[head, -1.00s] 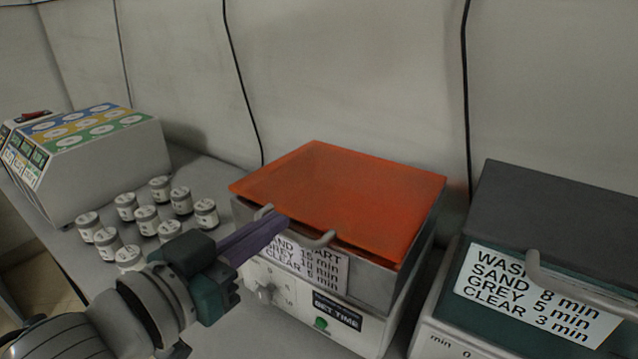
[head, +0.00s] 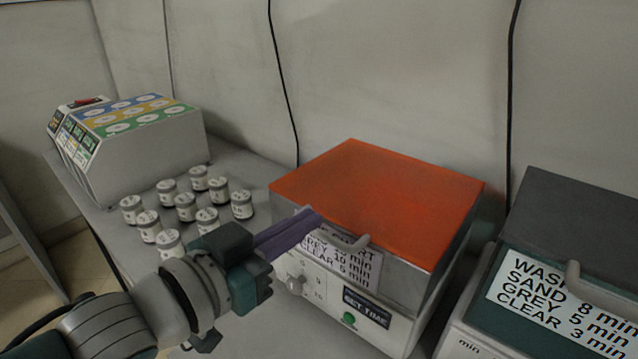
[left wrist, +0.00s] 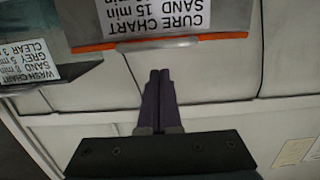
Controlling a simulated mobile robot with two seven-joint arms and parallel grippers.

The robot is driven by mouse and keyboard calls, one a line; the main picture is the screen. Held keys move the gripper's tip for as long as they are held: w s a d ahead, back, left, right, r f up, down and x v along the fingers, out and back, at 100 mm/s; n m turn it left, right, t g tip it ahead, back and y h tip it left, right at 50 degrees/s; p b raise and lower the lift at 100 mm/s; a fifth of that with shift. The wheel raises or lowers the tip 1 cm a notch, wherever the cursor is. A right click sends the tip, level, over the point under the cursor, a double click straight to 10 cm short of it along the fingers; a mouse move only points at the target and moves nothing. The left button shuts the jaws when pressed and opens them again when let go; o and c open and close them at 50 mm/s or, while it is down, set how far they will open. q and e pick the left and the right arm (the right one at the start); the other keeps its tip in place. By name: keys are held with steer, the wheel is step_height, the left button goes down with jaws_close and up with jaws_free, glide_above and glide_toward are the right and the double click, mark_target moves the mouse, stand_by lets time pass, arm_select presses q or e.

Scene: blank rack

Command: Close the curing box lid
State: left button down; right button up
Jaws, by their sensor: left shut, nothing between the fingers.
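The curing box (head: 320,308) stands on the bench with its orange lid (head: 385,195) lying nearly flat across the top; whether it is fully seated I cannot tell. A grey handle (head: 362,243) is on the lid's front edge. My left gripper (head: 312,217) is shut and empty, its purple fingers by the left end of the handle, hiding that part; contact is unclear. In the left wrist view the shut fingertips (left wrist: 160,74) point at the lid's orange edge (left wrist: 215,37), with a gap in the picture. My right gripper is not in view.
Several small jars (head: 186,206) stand left of the box. A white unit with coloured panels (head: 150,150) is behind them. A washing unit with a grey lid (head: 580,225) stands close on the right. The wall is behind.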

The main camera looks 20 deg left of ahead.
arm_select(q)
steer(key=s+a+n+g+y, duration=0.1)
steer(key=s+a+g+y, duration=0.15)
steer(key=s+g, duration=0.65)
steer(key=s+a+n+g+y, duration=0.1)
steer(key=s+a+g+y, duration=0.15)
steer(key=s, duration=1.25)
step_height(320, 180, up, 38)
steer(key=p, duration=3.9)
steer(key=shift+s+d, duration=0.3)
steer(key=shift+d, duration=0.05)
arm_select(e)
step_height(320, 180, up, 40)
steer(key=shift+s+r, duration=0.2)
arm_select(q)
steer(key=shift+g, duration=0.25)
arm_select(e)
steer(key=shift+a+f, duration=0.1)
